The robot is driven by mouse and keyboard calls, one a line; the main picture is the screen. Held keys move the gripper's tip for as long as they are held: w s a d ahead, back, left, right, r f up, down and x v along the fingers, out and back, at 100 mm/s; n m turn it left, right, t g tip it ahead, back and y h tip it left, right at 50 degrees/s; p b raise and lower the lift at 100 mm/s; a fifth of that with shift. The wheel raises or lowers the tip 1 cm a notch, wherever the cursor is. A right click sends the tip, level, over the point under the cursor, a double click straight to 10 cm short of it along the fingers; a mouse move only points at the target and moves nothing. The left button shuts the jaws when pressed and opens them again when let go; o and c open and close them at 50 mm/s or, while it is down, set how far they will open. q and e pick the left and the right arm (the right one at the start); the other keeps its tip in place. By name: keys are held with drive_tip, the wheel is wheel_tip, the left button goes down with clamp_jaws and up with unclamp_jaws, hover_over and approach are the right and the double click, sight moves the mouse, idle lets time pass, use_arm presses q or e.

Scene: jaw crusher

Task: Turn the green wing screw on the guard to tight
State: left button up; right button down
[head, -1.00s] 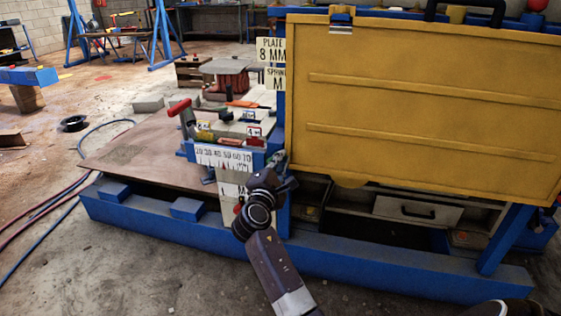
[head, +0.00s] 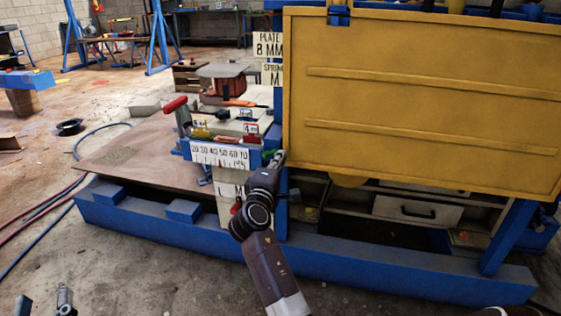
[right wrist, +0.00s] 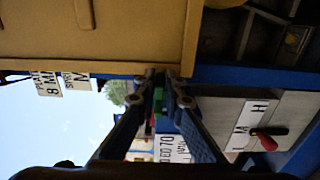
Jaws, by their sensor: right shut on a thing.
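The yellow guard (head: 420,95) stands closed across the right half of the head view. Its left edge also shows in the right wrist view (right wrist: 130,50). My right gripper (head: 278,158) is at the guard's lower left edge. In the right wrist view its fingertips (right wrist: 160,78) are closed in on the green wing screw (right wrist: 158,96), which is mostly hidden between the fingers. The screw's angle cannot be made out. My left gripper (head: 44,304) shows only partly at the bottom left of the head view, its fingers apart and empty, far from the guard.
A blue frame beam (head: 400,270) runs below the guard. A scale plate (head: 220,155) and a red-handled lever (head: 176,104) stand left of my right gripper. A drawer (head: 417,210) sits beneath the guard. Hoses (head: 45,225) lie on the open floor at left.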

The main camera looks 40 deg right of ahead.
drive_tip(key=shift+f, duration=0.1)
drive_tip(key=c, duration=2)
unclamp_jaws()
drive_tip(key=shift+c, duration=0.2)
drive_tip(key=v, duration=0.7)
drive_tip(key=shift+s+a, duration=0.2)
